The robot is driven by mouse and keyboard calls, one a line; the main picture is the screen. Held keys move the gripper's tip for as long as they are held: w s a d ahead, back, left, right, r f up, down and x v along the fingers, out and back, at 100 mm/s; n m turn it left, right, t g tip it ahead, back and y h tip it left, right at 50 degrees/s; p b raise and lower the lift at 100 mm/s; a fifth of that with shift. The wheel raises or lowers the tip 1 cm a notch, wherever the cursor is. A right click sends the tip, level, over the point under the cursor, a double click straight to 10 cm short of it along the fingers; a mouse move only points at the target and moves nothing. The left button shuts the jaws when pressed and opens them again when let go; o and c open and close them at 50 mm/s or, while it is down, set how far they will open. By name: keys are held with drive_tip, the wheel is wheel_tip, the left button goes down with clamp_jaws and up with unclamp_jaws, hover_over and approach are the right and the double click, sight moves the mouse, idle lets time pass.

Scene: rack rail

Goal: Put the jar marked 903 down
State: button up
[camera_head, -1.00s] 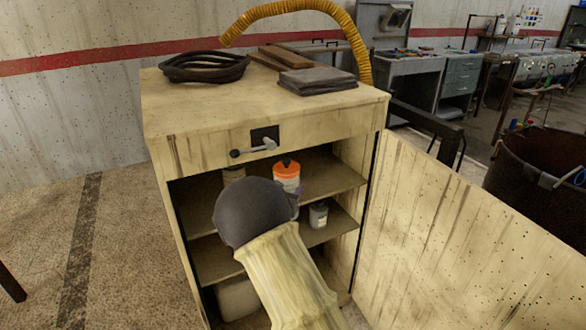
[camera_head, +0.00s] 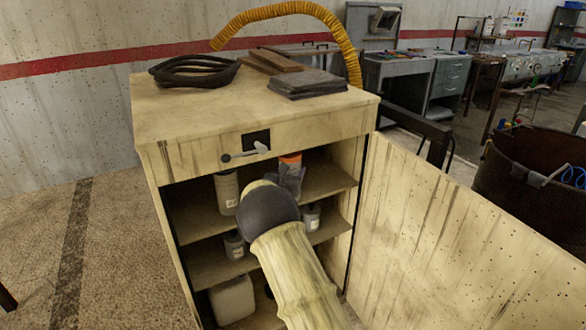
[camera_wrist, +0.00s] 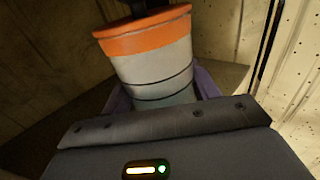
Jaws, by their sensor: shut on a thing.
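The jar (camera_head: 290,160) has an orange top band and shows at the upper shelf opening of the cabinet. In the wrist view the jar (camera_wrist: 153,68) is pale grey with dark rings and an orange rim, and it looks tilted in that picture. Its number cannot be read. My gripper (camera_head: 289,182) is shut on the jar's lower part, its purple-grey fingers (camera_wrist: 206,84) at both sides. My wrist and forearm cover much of the opening. Whether the jar's base touches the upper shelf (camera_head: 325,181) is hidden.
A tall grey jar (camera_head: 227,192) stands left on the upper shelf. Two small jars stand lower, left (camera_head: 234,246) and right (camera_head: 311,217). A white container (camera_head: 232,299) sits at the bottom. The open cabinet door (camera_head: 440,235) stands at right; a handle (camera_head: 245,153) juts out above the opening.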

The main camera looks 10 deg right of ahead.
drive_tip(key=x, duration=0.3)
drive_tip(key=shift+w, duration=0.1)
drive_tip(key=shift+w+f, duration=0.1)
drive_tip(key=shift+w, duration=0.05)
drive_tip(key=shift+f, duration=0.15)
drive_tip(key=shift+f, duration=0.15)
drive_tip(key=o, duration=1.4)
drive_tip(key=v, duration=1.2)
